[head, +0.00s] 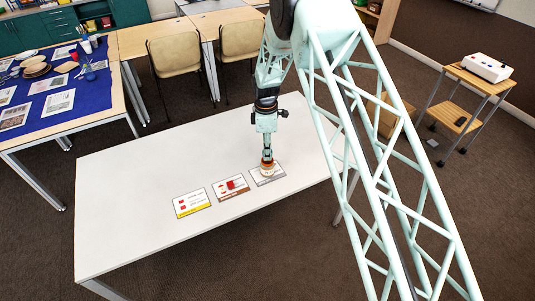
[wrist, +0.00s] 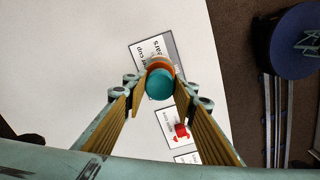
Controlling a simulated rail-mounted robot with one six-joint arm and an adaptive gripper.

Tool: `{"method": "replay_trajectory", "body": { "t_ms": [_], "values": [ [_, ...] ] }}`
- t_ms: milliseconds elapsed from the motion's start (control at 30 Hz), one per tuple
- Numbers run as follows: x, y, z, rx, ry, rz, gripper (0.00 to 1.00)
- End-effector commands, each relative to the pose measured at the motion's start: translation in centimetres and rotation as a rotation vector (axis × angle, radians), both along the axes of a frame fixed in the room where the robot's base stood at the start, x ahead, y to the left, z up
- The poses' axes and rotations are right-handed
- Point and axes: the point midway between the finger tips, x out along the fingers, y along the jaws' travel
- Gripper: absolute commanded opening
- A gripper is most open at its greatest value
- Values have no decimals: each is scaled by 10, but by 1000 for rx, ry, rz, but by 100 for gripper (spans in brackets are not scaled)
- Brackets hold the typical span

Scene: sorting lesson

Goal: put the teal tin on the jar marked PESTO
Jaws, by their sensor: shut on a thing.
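The teal tin (wrist: 161,84) is between the two fingertips of my gripper (wrist: 159,92) in the wrist view, and my gripper is shut on it. Right beneath or behind the tin, an orange-and-white round thing (wrist: 159,64) shows, probably a jar. Its marking cannot be read, and I cannot tell whether the tin touches it. In the head view my gripper (head: 267,157) points down over this orange-and-white thing (head: 268,169), which stands on a grey-edged card (head: 277,178). The tin cannot be made out clearly there.
A brown-edged card (head: 222,191) with a small red thing (wrist: 181,130) on it lies beside the grey-edged card. A yellow-edged card (head: 187,210) lies further left. The white table (head: 130,190) is otherwise clear. A blue-covered table (head: 98,93) with dishes stands behind left.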

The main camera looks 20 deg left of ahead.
Motion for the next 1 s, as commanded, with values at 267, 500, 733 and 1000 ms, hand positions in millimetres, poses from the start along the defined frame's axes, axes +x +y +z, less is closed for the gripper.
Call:
{"method": "replay_trajectory", "body": {
  "t_ms": [267, 500, 733, 1000],
  "values": [
    [0, 0, -17, 0, -1, 0, 14],
    [0, 0, -18, 0, -1, 0, 14],
    [0, 0, -21, 0, -1, 0, 14],
    [0, 0, -21, 0, -1, 0, 39]
  ]
}}
